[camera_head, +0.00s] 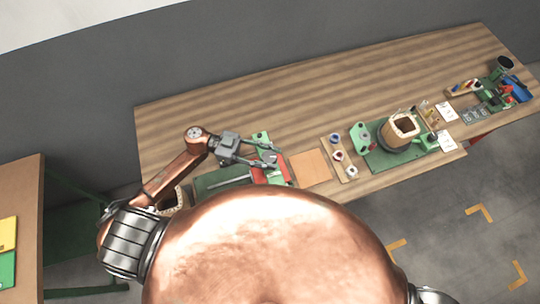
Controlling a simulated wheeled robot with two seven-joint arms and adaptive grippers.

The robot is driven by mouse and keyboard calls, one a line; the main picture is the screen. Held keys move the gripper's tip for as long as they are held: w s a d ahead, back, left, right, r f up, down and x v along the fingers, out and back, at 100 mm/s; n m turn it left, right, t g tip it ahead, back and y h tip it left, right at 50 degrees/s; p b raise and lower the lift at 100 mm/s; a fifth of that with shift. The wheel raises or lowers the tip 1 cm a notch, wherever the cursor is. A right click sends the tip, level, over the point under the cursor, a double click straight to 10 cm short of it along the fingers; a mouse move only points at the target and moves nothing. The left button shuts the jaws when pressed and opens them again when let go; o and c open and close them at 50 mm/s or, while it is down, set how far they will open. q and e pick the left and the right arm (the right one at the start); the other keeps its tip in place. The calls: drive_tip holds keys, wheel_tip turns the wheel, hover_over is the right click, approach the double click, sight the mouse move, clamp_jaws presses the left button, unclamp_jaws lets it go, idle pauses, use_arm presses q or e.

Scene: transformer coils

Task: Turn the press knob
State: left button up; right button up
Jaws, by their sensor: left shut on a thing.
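My left gripper (271,158) reaches in from the left over the left part of the workbench. Its fingers are shut on a small part at the press, which I take to be the press knob; the fingers mostly hide it. The press around it shows a green plate (262,138) behind the gripper and a red part (272,177) just in front of it. A green base (208,184) with a grey bar lies to the left, partly hidden by my arm and body. My right gripper is not in view.
An orange-brown square (310,168) lies right of the press. Beyond it are a wooden holder with small spools (338,157) and a green fixture carrying a coil (402,126). Tools and parts crowd the far right end. The bench's back strip is clear.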

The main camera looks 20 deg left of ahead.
use_arm(q)
drive_tip(key=c, duration=0.5)
drive_tip(key=shift+r+t+p, duration=0.1)
drive_tip(key=shift+t+p, duration=0.4)
drive_tip(key=shift+p, duration=0.05)
drive_tip(key=n+t+y+p, duration=0.1)
drive_tip(key=n+t+p, duration=0.2)
drive_tip(key=t+p, duration=0.1)
drive_tip(key=n+t+y+p, duration=0.2)
drive_tip(key=n+t+p, duration=0.1)
drive_tip(key=t+p, duration=0.2)
drive_tip(key=shift+r+n, duration=0.15)
drive_tip(key=shift+n, duration=0.25)
drive_tip(key=shift+n+t+y+p, duration=0.55)
drive_tip(key=shift+n+t+y, duration=0.3)
drive_tip(key=shift+t, duration=0.25)
drive_tip(key=shift+w+n+t+y+p, duration=0.1)
drive_tip(key=shift+n+t+y+p, duration=0.2)
drive_tip(key=shift+n+t+y, duration=0.7)
drive_tip(key=n+t+y, duration=0.1)
drive_tip(key=y, duration=0.1)
drive_tip(key=n+t+y, duration=0.1)
drive_tip(key=shift+f+n+y, duration=0.2)
drive_tip(key=shift+n+y, duration=0.05)
drive_tip(key=shift+y, duration=0.1)
drive_tip(key=shift+a+n+t+y, duration=0.1)
drive_tip(key=shift+n+t+y, duration=0.3)
drive_tip(key=shift+y, duration=0.6)
